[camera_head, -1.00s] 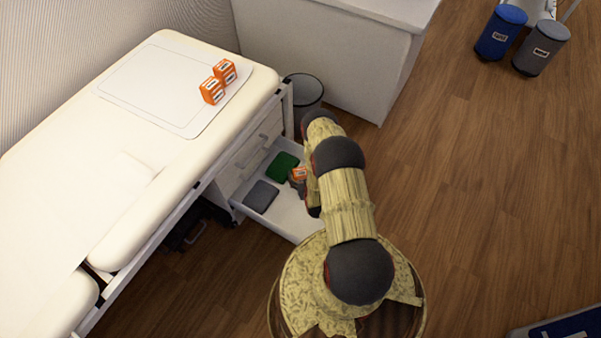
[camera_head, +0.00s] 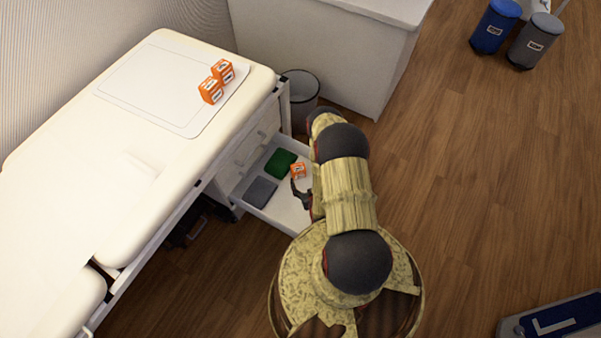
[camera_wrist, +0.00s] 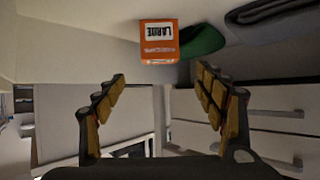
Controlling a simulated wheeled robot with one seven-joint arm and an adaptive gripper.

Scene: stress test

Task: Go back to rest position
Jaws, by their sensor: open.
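My gripper (camera_wrist: 165,100) is open and empty in the wrist view, with its two padded fingers spread apart. In the head view one dark finger of my gripper (camera_head: 300,194) shows at the open drawer, beside my arm. An orange and white box (camera_head: 298,170) lies in the drawer (camera_head: 286,213), apart from the fingers. The same box shows beyond the fingertips in the wrist view (camera_wrist: 158,42). My arm hides the right part of the drawer.
A green item (camera_head: 281,163) and a grey folded item (camera_head: 261,192) lie in the drawer. Orange boxes (camera_head: 211,90) stand on the white bed (camera_head: 60,150). A bin (camera_head: 301,88) stands behind the drawer. The wooden floor at right is mostly clear.

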